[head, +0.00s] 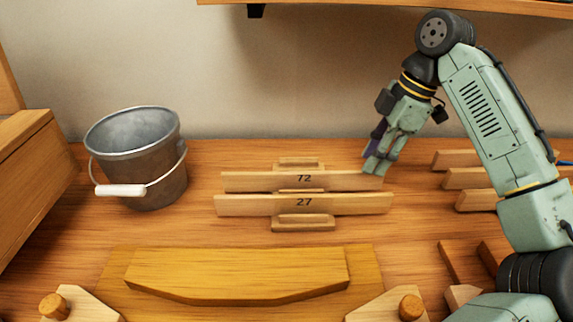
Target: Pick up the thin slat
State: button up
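Two long pale wooden slats stand on edge, one behind the other, in a small wooden holder (303,224) on the bench. The rear slat (255,181) is marked 72 and the front slat (255,204) is marked 27. I cannot tell from this view which one is thinner. My gripper (375,167) points down at the right end of the rear slat, with its fingertips just above or behind that end. Contact is unclear. The fingers are seen from the side and overlap, so their opening is hidden.
A metal bucket (140,160) with a white-gripped handle stands left. A shaped wooden board (235,274) lies in front, with pegged wooden pieces (75,304) at its sides. Several wood blocks (463,179) lie right, near my arm. A shelf (380,7) hangs above.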

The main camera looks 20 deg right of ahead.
aim_at(306, 172)
jog(key=a, duration=0.3)
jog(key=w+a+p, duration=0.1)
jog(key=a, duration=0.2)
jog(key=w+a+p, duration=0.1)
jog(key=a, duration=0.2)
jog(key=shift+w+a+p, duration=0.2)
jog(key=shift+a+p, duration=0.15)
jog(key=shift+a, duration=0.25)
jog(key=shift+w+a+p, duration=0.2)
jog(key=shift+a+p, duration=0.1)
jog(key=shift+a, duration=0.25)
jog(key=shift+w+a+f, duration=0.15)
jog(key=shift+a+f, duration=0.55)
jog(key=shift+f, duration=0.25)
jog(key=shift+w+a+f, duration=0.1)
jog(key=shift+f, duration=0.5)
jog(key=shift+f+p, duration=0.2)
jog(key=shift+p, duration=0.15)
grip_shut()
